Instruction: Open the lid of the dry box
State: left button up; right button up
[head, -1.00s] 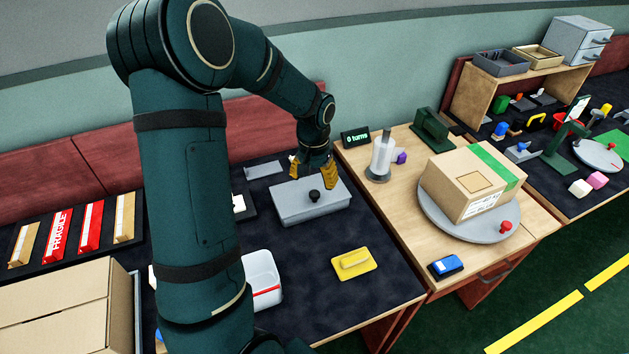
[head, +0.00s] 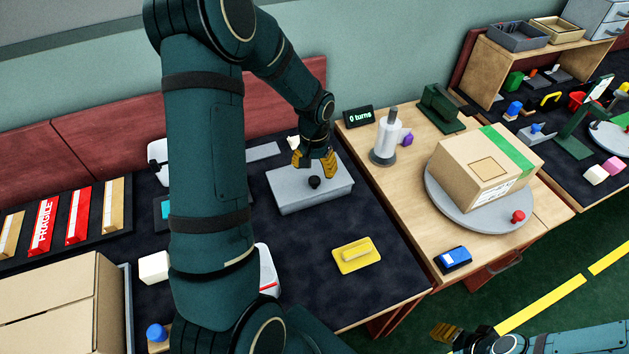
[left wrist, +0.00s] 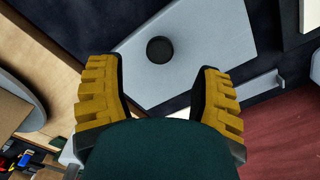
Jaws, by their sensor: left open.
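The dry box is a grey flat box (head: 312,197) with a black round knob (head: 314,182) on its lid. It sits on the dark bench mat, and its lid is shut. My left gripper (head: 315,161) is open and empty, with yellow fingers pointing down just above the far part of the lid, behind the knob. In the left wrist view, the lid (left wrist: 200,45) and the knob (left wrist: 160,50) lie ahead of the two spread fingers, and nothing is between them. My right gripper (head: 445,331) shows at the bottom edge, over the floor, with yellow fingers that are hard to make out.
A yellow block on a plate (head: 357,255) lies in front of the box. The wooden bench on the right holds a carton (head: 485,170) on a round turntable (head: 440,200) and a white roll (head: 384,140).

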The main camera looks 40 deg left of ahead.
aim_at(314, 179)
pick_arm(q)
jog(key=shift+f+b, duration=0.45)
jog(key=shift+f, duration=2.3)
jog(key=shift+r, duration=0.1)
grip_shut()
